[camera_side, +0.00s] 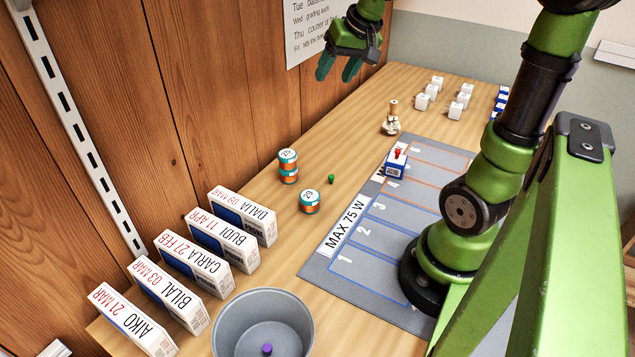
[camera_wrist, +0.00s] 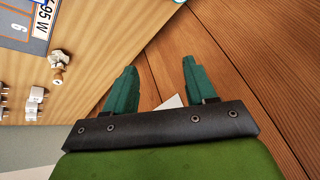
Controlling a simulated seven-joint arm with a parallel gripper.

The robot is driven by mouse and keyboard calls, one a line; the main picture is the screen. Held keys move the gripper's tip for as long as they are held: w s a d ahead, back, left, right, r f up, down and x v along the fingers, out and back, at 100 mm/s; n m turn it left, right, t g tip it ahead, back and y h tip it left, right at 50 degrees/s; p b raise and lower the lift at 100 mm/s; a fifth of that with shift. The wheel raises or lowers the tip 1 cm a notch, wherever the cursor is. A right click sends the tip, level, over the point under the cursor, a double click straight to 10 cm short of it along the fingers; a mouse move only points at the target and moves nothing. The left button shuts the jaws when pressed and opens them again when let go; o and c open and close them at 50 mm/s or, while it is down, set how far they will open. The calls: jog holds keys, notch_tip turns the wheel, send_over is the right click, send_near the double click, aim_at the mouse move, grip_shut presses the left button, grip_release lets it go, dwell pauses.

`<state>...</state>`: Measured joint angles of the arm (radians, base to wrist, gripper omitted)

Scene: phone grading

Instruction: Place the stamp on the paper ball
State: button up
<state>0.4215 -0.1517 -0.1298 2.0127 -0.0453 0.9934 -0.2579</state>
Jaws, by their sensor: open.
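A wooden-handled stamp (camera_side: 393,106) stands roughly upright at the far edge of the grey mat. Its lower end meets a white crumpled paper ball (camera_side: 390,126), and it appears to rest on top of it. In the wrist view the stamp (camera_wrist: 57,76) and the paper ball (camera_wrist: 59,58) show close together at the left; the exact contact is too small to tell. My gripper (camera_side: 338,69) is open and empty, raised near the wooden wall, up and left of the stamp and apart from it. Its two green fingers (camera_wrist: 158,68) are spread with nothing between them.
The numbered grey mat (camera_side: 322,262) holds a small blue-and-white box (camera_side: 396,163). Several white blocks (camera_side: 455,110) stand at the back. Round tins (camera_side: 309,202), a green peg (camera_side: 331,179), upright labelled boxes (camera_side: 130,318) and a grey bin (camera_side: 226,312) are nearer the camera.

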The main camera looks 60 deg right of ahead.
jog(key=s+a+n+y, duration=0.1)
jog(key=s+a, duration=0.2)
jog(key=a, duration=0.3)
jog(key=s+a+n+t+y, duration=0.1)
jog(key=s+a, duration=0.2)
jog(key=a, duration=0.4)
jog(key=s+a+f+n, duration=0.1)
jog(key=s+a, duration=0.2)
jog(key=a, duration=0.4)
jog(key=shift+s+n+t+y, duration=0.3)
jog(key=shift+s+t+y, duration=0.05)
jog(key=shift+t+y, duration=0.05)
